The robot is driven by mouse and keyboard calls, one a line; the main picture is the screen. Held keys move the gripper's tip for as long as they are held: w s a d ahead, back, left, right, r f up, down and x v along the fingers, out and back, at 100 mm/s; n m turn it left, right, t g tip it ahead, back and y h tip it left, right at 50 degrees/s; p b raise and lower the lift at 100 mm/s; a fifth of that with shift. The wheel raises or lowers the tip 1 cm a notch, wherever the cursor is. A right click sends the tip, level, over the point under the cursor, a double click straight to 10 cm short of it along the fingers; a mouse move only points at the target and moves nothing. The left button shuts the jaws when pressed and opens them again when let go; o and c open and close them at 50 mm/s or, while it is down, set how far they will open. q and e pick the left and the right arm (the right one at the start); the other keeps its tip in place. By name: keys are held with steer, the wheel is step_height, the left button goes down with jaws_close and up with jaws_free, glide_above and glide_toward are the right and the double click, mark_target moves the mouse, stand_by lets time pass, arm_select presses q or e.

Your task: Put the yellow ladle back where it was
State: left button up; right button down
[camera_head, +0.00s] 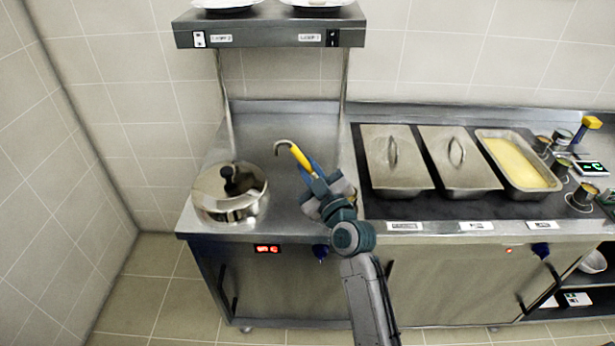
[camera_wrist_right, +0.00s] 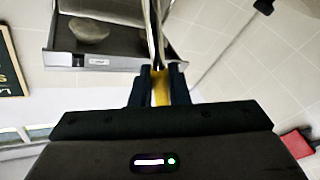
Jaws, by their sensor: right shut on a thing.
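The yellow ladle (camera_head: 300,157) has a yellow handle and a metal hook end that points up and to the left. My right gripper (camera_head: 313,180) is shut on its handle above the steel counter, to the right of the lidded pot (camera_head: 231,192). In the right wrist view the yellow handle (camera_wrist_right: 160,86) sits between the two fingers (camera_wrist_right: 159,88), with the metal part running up out of the picture. The ladle's bowl is not clearly seen in the head view. My left gripper is not in view.
A shelf (camera_head: 270,33) on two posts hangs over the counter. To the right are two lidded pans (camera_head: 397,165) (camera_head: 458,165), a tray of yellow food (camera_head: 520,162) and several small containers. Another yellow-handled utensil (camera_head: 591,122) stands at the far right. Bare counter (camera_head: 270,130) lies behind the pot.

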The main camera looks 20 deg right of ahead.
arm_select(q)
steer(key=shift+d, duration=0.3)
arm_select(e)
steer(key=f, duration=0.3)
steer(key=shift+w+a+f, duration=0.2)
steer(key=shift+w+f, duration=0.05)
steer(key=shift+w, duration=0.1)
steer(key=shift+f, duration=0.1)
steer(key=shift+f+b, duration=0.1)
steer(key=shift+b, duration=0.2)
steer(key=c, duration=1.4)
jaws_free()
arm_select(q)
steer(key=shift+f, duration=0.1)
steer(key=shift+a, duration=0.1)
